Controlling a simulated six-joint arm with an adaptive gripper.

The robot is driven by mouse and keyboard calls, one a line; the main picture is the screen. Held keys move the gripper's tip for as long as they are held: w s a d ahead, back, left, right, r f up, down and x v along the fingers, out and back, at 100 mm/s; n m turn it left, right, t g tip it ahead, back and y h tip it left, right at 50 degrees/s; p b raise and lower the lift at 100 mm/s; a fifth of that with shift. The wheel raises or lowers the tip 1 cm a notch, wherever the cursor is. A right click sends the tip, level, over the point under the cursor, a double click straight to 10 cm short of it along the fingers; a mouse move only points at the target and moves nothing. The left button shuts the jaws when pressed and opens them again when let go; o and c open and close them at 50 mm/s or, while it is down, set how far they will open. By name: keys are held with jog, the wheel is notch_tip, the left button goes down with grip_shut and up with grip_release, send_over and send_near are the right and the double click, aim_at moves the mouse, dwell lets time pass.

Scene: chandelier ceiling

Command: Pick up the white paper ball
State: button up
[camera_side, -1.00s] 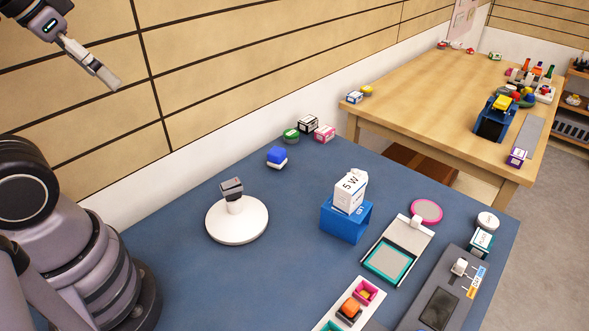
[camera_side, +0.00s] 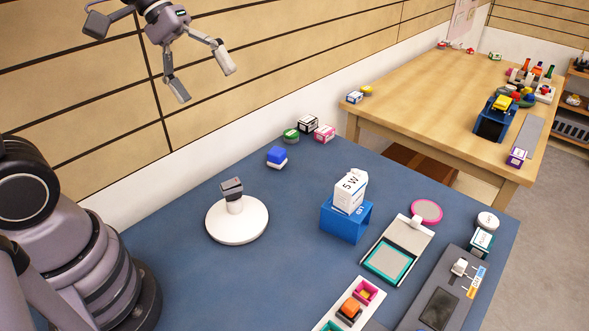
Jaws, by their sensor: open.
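My gripper (camera_side: 203,78) is high at the upper left, in front of the wooden wall, with its two fingers spread wide and nothing between them. It is well above and to the left of the blue table's objects. I cannot tell for sure which thing is the white paper ball. One small white lump (camera_side: 416,221) sits at the top end of a grey tray with a teal-framed square (camera_side: 389,262), right of centre. Another small white piece (camera_side: 459,267) sits on a dark grey panel at the right.
A white round base with a grey-topped post (camera_side: 236,221) stands left of centre. A blue stand (camera_side: 345,222) holds a white box (camera_side: 350,190). Several small boxes lie along the back edge. A coloured-compartment tray (camera_side: 351,309) is at the front. The table's left middle is mostly clear.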

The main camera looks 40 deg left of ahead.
jog(key=w+d+f+n+t+h, duration=0.1)
jog(key=w+d+f+n+h, duration=0.15)
jog(key=w+f+n, duration=0.55)
jog(key=w+d+f+n+t+h, duration=0.2)
jog(key=w+f+n+h, duration=0.1)
jog(key=w, duration=0.8)
jog(key=w+a+f+n+t+y, duration=0.1)
jog(key=w+a+f+n+t, duration=0.1)
jog(key=f, duration=0.5)
jog(key=w+a+f+n+t+y, duration=0.1)
jog(key=w+a+f+n+t, duration=0.1)
jog(key=w+f+n, duration=0.2)
jog(key=w+a+f+n+t+y, duration=0.1)
jog(key=w+a+f+n+t, duration=0.1)
jog(key=f+n, duration=0.4)
jog(key=shift+w+a+f+y, duration=0.1)
jog(key=shift+w+f, duration=0.1)
jog(key=shift+f, duration=0.5)
jog(key=shift+w+a+f+y, duration=0.15)
jog(key=shift+w+f, duration=0.1)
jog(key=shift+f, duration=0.45)
jog(key=shift+w+a+f, duration=0.1)
jog(key=shift+w+f, duration=0.1)
jog(key=shift+f, duration=0.5)
jog(key=x, duration=0.7)
jog(key=shift+w+f, duration=0.3)
jog(key=shift+f, duration=0.2)
jog(key=shift+x, duration=3)
jog(key=shift+s+d, duration=0.1)
jog(key=shift+d, duration=0.05)
